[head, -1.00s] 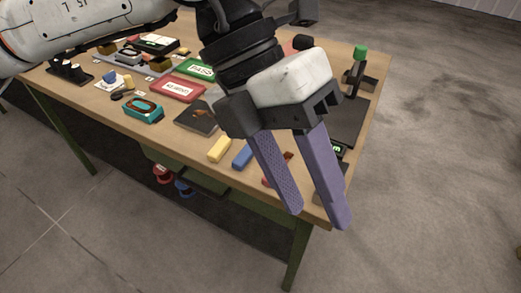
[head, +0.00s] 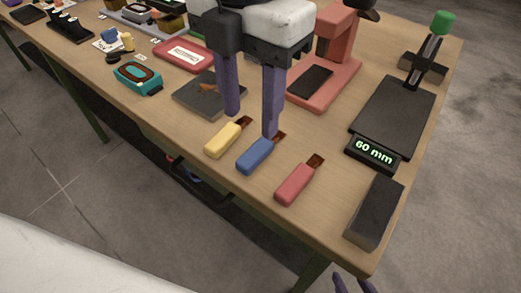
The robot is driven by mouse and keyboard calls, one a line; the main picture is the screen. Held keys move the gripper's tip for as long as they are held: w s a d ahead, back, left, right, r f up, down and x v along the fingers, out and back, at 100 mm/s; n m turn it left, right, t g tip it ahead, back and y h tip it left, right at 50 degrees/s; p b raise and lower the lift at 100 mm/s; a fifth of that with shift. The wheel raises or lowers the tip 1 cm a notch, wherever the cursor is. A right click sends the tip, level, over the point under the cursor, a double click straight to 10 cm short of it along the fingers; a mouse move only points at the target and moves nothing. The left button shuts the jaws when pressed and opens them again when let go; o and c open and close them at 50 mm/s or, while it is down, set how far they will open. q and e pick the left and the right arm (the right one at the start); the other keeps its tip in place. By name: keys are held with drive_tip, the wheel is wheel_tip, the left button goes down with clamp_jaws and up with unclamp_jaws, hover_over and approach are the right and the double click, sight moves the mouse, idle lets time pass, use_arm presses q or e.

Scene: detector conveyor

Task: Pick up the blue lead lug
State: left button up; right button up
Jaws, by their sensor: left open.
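The blue lead lug (head: 255,156) lies on the workbench in the head view, between a yellow lug (head: 223,141) and a red lug (head: 295,184). Each has a coloured body and a brown end piece. My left gripper (head: 251,124) points down over the bench, open and empty. Its right finger overlaps the blue lug's brown end in the picture and partly hides it; I cannot tell if they touch. Its left finger is behind the yellow lug, over the dark plate. Only the fingertips of my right gripper (head: 352,283) show, apart, at the bottom edge beyond the bench.
A dark plate (head: 192,96) is behind the lugs. A red stand (head: 325,85) is right of my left gripper. A black device with a "60 mm" display (head: 374,152) and a dark block (head: 376,212) line the right side. A teal device (head: 137,78) is at left.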

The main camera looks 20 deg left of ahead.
sight(254, 152)
use_arm(q)
wheel_tip(254, 152, down, 3)
drive_tip(key=shift+s, duration=0.1)
drive_tip(key=f, duration=0.5)
drive_tip(key=shift+w+d+f, duration=0.1)
drive_tip(key=shift+w+d, duration=0.05)
drive_tip(key=shift+w, duration=0.05)
drive_tip(key=c, duration=0.3)
clamp_jaws()
